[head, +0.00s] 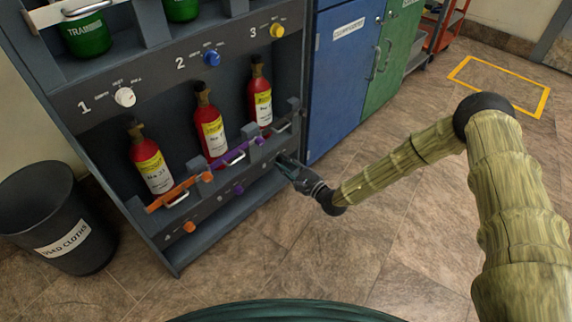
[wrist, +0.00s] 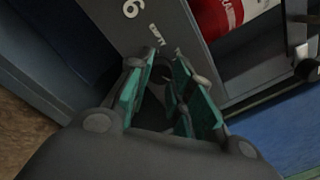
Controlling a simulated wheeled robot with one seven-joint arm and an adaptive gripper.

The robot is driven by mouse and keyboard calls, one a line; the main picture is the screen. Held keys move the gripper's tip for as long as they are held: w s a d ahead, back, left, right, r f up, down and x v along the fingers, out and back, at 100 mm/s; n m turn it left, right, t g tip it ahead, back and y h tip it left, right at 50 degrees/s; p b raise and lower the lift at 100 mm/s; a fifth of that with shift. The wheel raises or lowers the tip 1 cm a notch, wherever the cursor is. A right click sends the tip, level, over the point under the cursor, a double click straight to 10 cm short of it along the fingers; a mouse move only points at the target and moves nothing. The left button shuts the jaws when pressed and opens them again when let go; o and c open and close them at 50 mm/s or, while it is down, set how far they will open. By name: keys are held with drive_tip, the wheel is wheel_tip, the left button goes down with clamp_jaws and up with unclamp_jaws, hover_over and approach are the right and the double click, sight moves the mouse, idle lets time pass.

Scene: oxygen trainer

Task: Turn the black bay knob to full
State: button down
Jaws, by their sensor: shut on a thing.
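My gripper (head: 287,164) reaches in from the right to the right end of the rack's lower knob row. In the wrist view its two teal-padded fingers (wrist: 171,88) are shut on the black bay knob (wrist: 161,72), with one finger on each side of it. Only part of the knob shows between the pads. In the head view the gripper hides it. A white "6" and a small label, seemingly "EMPTY", are printed on the grey panel (wrist: 185,50) beside the knob. The knob's pointer is not clear.
The rack holds several red bottles (head: 210,132) behind orange (head: 180,193) and purple (head: 228,158) bars. Orange (head: 188,227) and purple (head: 238,189) knobs sit left of my gripper. A blue cabinet (head: 343,75) stands right of the rack. A black bin (head: 62,215) stands left. Floor in front is clear.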

drive_tip(key=shift+s, duration=0.1)
drive_tip(key=c, duration=1.2)
unclamp_jaws()
drive_tip(key=shift+c, duration=0.2)
drive_tip(key=shift+d, duration=0.1)
drive_tip(key=v, duration=1.2)
